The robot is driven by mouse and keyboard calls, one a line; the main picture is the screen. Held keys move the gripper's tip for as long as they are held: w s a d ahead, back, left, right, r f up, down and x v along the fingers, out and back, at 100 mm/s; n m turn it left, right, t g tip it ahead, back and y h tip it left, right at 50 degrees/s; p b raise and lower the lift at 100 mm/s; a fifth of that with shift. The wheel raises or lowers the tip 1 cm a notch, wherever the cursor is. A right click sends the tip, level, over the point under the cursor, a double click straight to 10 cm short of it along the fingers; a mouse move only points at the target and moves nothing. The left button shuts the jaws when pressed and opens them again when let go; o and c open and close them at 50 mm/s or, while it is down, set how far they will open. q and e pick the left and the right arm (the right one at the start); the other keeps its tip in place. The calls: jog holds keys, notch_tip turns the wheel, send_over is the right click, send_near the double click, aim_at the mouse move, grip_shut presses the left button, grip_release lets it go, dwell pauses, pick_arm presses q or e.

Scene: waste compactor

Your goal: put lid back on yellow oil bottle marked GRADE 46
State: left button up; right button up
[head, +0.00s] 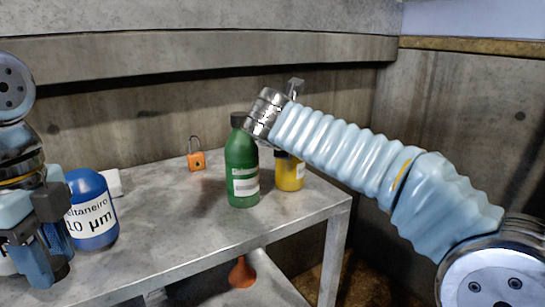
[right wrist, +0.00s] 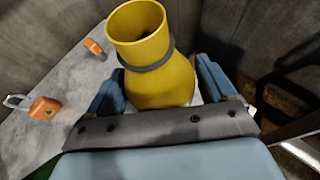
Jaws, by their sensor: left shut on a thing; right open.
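The yellow bottle (head: 290,174) stands on the grey table, partly hidden behind the green bottle and my right arm; I cannot read its grade mark. In the right wrist view the yellow bottle (right wrist: 158,82) has an open, uncovered mouth and a grey ring around its neck. My right gripper (right wrist: 160,92) is open, with one blue finger on each side of this bottle. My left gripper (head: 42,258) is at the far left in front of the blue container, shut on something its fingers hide. I cannot make out a lid.
A green bottle (head: 242,172) stands close left of the yellow one. A blue container (head: 91,210) and an orange padlock (head: 196,160) are on the table (head: 165,220). A small orange piece (right wrist: 95,48) lies near the padlock (right wrist: 44,108). An orange funnel (head: 242,272) is below.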

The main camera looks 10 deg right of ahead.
jog(key=c, duration=1)
jog(key=shift+r, duration=0.2)
